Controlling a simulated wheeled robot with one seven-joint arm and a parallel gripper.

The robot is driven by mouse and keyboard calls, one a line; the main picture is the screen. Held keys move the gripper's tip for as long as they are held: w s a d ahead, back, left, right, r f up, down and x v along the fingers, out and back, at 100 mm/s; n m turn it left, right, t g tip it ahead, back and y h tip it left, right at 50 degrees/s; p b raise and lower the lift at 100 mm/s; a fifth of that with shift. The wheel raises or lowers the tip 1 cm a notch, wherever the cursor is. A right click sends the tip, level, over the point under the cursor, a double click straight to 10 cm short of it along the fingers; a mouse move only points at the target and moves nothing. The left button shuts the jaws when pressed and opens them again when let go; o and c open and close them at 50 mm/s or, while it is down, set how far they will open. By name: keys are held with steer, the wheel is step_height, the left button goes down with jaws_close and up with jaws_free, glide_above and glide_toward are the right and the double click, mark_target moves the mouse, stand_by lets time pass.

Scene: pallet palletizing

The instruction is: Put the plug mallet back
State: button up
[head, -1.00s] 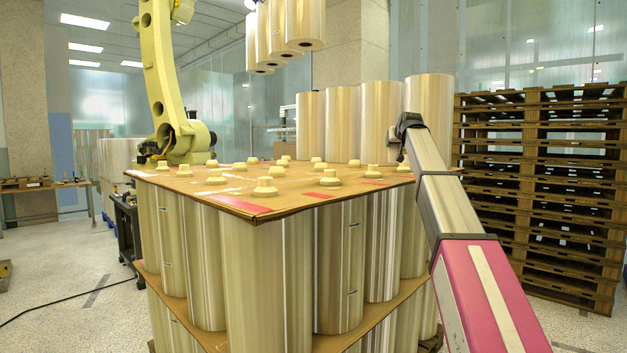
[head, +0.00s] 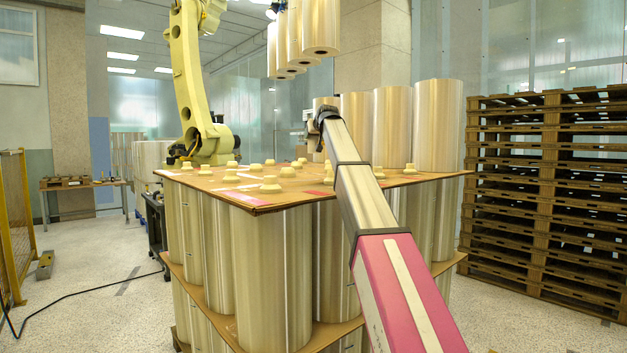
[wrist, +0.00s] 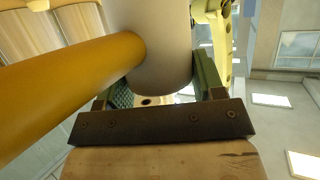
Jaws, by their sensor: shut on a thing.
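The plug mallet shows in the wrist view, with an orange-yellow handle (wrist: 70,72) running off to the left and a pale grey-white cylindrical head (wrist: 150,40). My gripper (wrist: 165,86) is shut on the mallet, its green-padded fingers on both sides of the pale head. In the head view, my gripper (head: 322,115) is held up over the far part of the stack; the mallet is mostly hidden there. Several cream plugs (head: 270,185) stand on the brown top sheet (head: 225,187) of the film-roll stack.
Tall film rolls (head: 438,125) stand at the back of the top sheet. More rolls hang above beside a yellow robot arm (head: 190,80). Stacked wooden pallets (head: 550,190) stand at right. A low table (head: 60,186), a yellow fence (head: 14,220) and open floor with a black cable lie left.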

steer(key=shift+a, duration=0.4)
steer(key=shift+w+d+f, duration=0.1)
steer(key=shift+w+f, duration=0.05)
steer(key=shift+f, duration=0.05)
steer(key=shift+w+d+f, duration=0.95)
steer(key=shift+d+f, duration=0.55)
steer(key=shift+f, duration=0.25)
steer(key=shift+w+d+f, duration=0.95)
steer(key=shift+d+f, duration=0.6)
steer(key=shift+f, duration=0.2)
steer(key=shift+w+d+f, duration=0.95)
steer(key=shift+d+f, duration=0.55)
steer(key=shift+f, duration=0.25)
steer(key=shift+f, duration=0.1)
steer(key=o, duration=1.1)
steer(key=shift+o, duration=0.2)
